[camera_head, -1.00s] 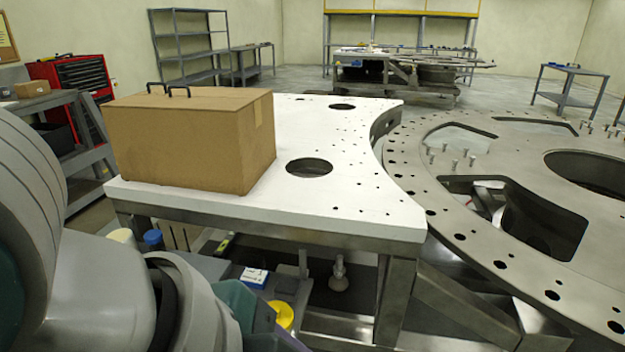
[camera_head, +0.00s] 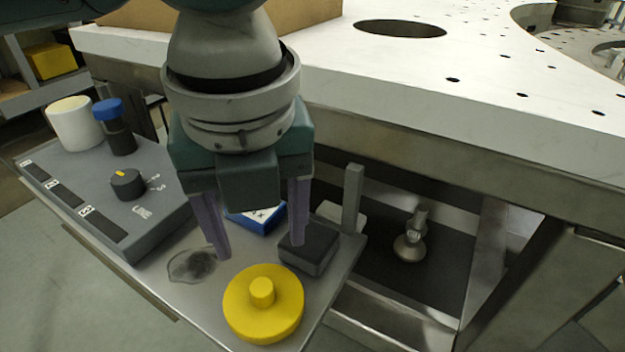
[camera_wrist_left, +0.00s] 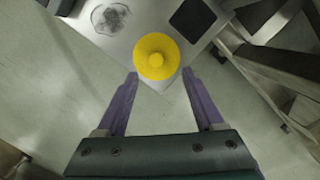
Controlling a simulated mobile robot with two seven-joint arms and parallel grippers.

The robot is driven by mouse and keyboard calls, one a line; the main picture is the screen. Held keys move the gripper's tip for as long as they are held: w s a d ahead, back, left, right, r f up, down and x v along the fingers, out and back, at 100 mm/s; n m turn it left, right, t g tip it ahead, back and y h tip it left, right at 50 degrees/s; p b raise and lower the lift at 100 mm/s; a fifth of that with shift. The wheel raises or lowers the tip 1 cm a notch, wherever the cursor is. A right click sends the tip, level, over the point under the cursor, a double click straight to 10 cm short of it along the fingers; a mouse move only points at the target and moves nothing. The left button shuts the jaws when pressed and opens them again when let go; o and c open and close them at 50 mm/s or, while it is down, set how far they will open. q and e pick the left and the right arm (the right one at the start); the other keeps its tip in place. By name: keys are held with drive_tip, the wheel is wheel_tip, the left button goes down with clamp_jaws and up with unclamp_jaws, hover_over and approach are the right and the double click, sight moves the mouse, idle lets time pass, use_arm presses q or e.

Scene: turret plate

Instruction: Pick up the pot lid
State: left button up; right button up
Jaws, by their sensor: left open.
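The pot lid is a round yellow disc (camera_head: 263,303) with a short knob in its middle. It lies on the grey metal shelf at the lower middle of the head view. It also shows in the left wrist view (camera_wrist_left: 157,57), just beyond the fingertips. My left gripper (camera_head: 260,250) points down with its two purple fingers apart and nothing between them. In the head view its fingertips appear behind the lid. In the left wrist view the open fingers (camera_wrist_left: 160,74) reach toward the lid's near edge. My right gripper is not in view.
A dark square block (camera_head: 308,250) stands close to the lid and the right finger. A blue and white box (camera_head: 256,217) lies behind. A grey panel with a knob (camera_head: 127,184) is to the left. The white table's edge (camera_head: 400,120) overhangs at the right.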

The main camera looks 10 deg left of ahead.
sight(261, 287)
use_arm(q)
wheel_tip(261, 287, down, 4)
drive_tip(key=shift+s+a+r+b, duration=0.1)
drive_tip(key=shift+s+a+b, duration=0.05)
drive_tip(key=shift+b, duration=0.25)
drive_tip(key=f, duration=0.1)
drive_tip(key=f+b, duration=0.1)
drive_tip(key=f, duration=0.2)
drive_tip(key=shift+a+f+b, duration=0.25)
drive_tip(key=shift+a+b, duration=0.1)
drive_tip(key=shift+w+f, duration=0.25)
drive_tip(key=shift+f, duration=0.15)
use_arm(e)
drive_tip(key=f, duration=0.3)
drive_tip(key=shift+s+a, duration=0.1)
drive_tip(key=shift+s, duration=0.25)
use_arm(q)
clamp_jaws()
